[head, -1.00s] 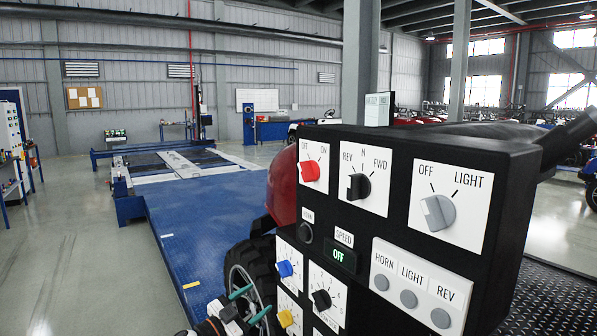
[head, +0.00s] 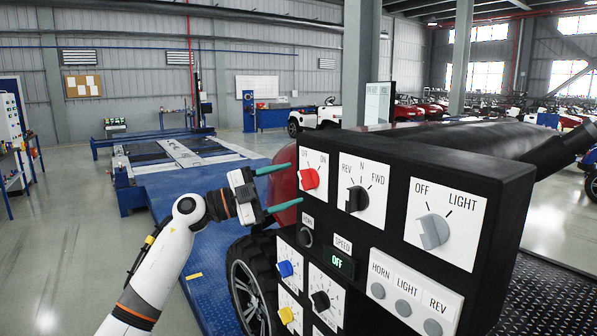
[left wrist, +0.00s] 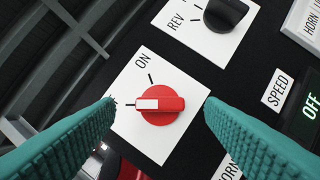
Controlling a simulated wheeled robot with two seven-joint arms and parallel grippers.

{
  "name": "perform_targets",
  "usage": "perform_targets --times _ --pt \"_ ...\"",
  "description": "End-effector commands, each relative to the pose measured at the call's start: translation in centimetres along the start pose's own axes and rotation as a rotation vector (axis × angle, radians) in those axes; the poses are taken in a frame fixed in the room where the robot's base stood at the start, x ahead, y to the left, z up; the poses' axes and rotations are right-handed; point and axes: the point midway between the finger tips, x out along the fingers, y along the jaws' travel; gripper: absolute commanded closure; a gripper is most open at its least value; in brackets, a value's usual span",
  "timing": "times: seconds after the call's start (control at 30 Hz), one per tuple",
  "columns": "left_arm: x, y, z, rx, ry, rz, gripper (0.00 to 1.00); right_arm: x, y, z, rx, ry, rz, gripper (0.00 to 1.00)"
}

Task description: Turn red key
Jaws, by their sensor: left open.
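The red key (head: 309,179) is a red rotary knob on a white OFF/ON plate at the upper left of the black control panel (head: 400,215). In the left wrist view the red key (left wrist: 161,105) has a white mark on its handle, pointing away from the ON line towards the other tick. My left gripper (head: 285,187) is open, with teal fingers just left of the plate. In the left wrist view its fingers (left wrist: 160,112) stand on either side of the key, apart from it. My right gripper is not in view.
A black REV/N/FWD knob (head: 356,199) sits right of the red key, and a grey light knob (head: 434,232) further right. Blue (head: 285,268) and yellow (head: 286,314) knobs sit below. A wheel (head: 248,290) stands left of the panel.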

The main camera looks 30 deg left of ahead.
Motion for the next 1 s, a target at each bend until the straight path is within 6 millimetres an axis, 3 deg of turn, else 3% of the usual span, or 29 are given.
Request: perform_targets --times 0.2,0.57,0.67,0.87,1.0 --pt "2.8 0.1 0.1 -0.001 -0.001 0.001 0.36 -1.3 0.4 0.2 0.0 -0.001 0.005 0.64" --pt "3.4 -0.1 -0.1 0.0 0.001 0.0 0.36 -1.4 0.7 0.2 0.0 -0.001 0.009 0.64" --pt "3.4 -0.1 -0.1 0.0 0.001 0.0 0.48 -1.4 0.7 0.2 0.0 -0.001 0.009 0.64" --pt "3.4 -0.1 -0.1 0.0 0.0 0.0 0.81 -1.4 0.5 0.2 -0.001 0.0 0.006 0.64" --pt "3.4 -0.1 -0.1 0.004 0.001 -0.002 0.81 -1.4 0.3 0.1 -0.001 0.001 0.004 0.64"
